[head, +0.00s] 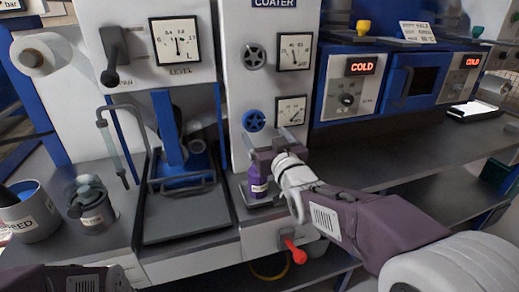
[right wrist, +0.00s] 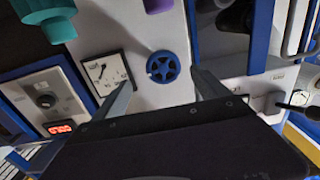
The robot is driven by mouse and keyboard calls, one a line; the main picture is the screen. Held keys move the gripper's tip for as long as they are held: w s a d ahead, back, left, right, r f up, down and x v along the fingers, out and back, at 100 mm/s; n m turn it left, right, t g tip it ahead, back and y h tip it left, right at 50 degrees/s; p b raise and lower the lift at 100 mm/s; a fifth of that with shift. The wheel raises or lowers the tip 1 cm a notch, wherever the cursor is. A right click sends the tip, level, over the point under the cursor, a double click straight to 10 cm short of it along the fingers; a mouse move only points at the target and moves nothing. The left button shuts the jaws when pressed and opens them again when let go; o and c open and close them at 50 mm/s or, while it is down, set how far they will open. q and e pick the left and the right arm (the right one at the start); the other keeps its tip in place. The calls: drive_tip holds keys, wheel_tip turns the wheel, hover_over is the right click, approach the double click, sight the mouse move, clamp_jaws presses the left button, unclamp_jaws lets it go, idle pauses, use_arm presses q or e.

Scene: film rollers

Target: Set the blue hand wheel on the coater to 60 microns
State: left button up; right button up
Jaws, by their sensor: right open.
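The blue hand wheel (head: 254,120) sits on the white front of the coater (head: 235,90), below a grey hand wheel (head: 254,56). A square dial (head: 291,110) is to its right; its numbers are too small to read surely. My right gripper (head: 271,139) is just below and in front of the blue wheel, open and empty. In the right wrist view, the blue wheel (right wrist: 163,67) shows ahead between the two spread fingers (right wrist: 164,84), apart from both. The dial (right wrist: 108,73) is left of it there, partly covered by a finger. My left gripper is out of view.
A purple bottle (head: 258,187) stands below my right gripper. A red-handled valve (head: 296,252) is under the counter. Ovens with COLD displays (head: 361,66) stand at right. A level gauge (head: 174,41) and lever (head: 112,55) are at left. A dark shelf (head: 400,155) runs right.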

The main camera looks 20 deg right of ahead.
sight(255, 124)
drive_tip(key=w, duration=0.6)
drive_tip(key=w+a, duration=0.1)
drive_tip(key=w, duration=0.2)
drive_tip(key=c, duration=1.4)
drive_tip(key=shift+o, duration=0.2)
drive_tip(key=n+b, duration=0.2)
drive_tip(key=n, duration=0.2)
drive_tip(key=shift+d+f, duration=0.1)
drive_tip(key=n+b, duration=0.3)
drive_tip(key=n, duration=0.2)
drive_tip(key=shift+n, duration=0.4)
drive_tip(key=shift+d, duration=0.1)
